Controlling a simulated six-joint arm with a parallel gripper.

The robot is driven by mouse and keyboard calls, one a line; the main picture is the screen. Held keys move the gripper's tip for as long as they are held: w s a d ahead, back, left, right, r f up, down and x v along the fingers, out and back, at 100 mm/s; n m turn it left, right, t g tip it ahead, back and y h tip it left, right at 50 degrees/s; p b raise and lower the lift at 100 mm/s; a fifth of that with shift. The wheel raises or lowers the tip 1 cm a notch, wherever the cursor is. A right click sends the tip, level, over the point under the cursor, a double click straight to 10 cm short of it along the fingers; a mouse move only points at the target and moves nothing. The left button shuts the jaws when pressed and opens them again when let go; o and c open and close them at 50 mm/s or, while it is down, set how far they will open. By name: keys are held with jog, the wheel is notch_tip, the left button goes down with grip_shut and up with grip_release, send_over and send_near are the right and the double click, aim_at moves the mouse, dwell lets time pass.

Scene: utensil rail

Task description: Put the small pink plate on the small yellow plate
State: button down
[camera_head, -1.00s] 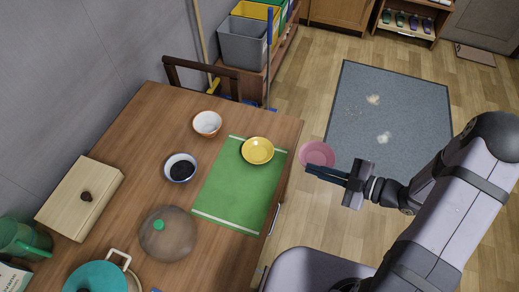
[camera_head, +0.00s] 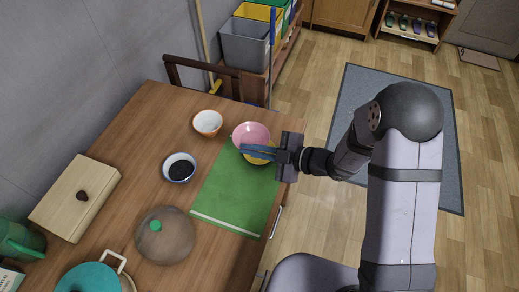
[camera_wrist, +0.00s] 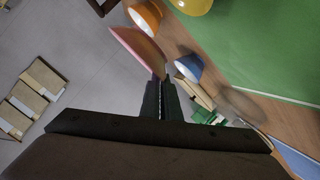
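The small pink plate (camera_head: 251,135) is held by its edge in my gripper (camera_head: 243,149). In the head view it appears above the small yellow plate (camera_head: 259,158) and covers much of it. The yellow plate lies on the green mat (camera_head: 234,194). In the wrist view the pink plate (camera_wrist: 139,48) is seen nearly edge-on at the fingertips (camera_wrist: 160,78), and part of the yellow plate (camera_wrist: 192,6) shows at the top edge. The wrist view shows the two plates apart.
A white-and-orange bowl (camera_head: 207,122) and a blue-rimmed bowl with dark contents (camera_head: 180,168) stand left of the mat. A glass lid (camera_head: 165,240), a wooden box (camera_head: 76,196) and a teal pot (camera_head: 88,278) are farther left and nearer. The mat's lower part is clear.

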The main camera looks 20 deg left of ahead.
aim_at(247, 158)
jog(key=shift+w+d+m+t, duration=0.15)
jog(key=shift+w+m+t, duration=0.55)
jog(key=shift+w, duration=0.45)
jog(key=shift+w+d+f+t, duration=0.1)
jog(key=shift+w+d+t, duration=0.05)
jog(key=shift+w+t, duration=0.25)
jog(key=shift+f, duration=4.85)
jog(key=shift+s+d+f, duration=0.1)
jog(key=shift+s+f, duration=0.05)
jog(key=shift+f, duration=0.1)
jog(key=c, duration=2)
grip_release()
jog(key=shift+f, duration=0.1)
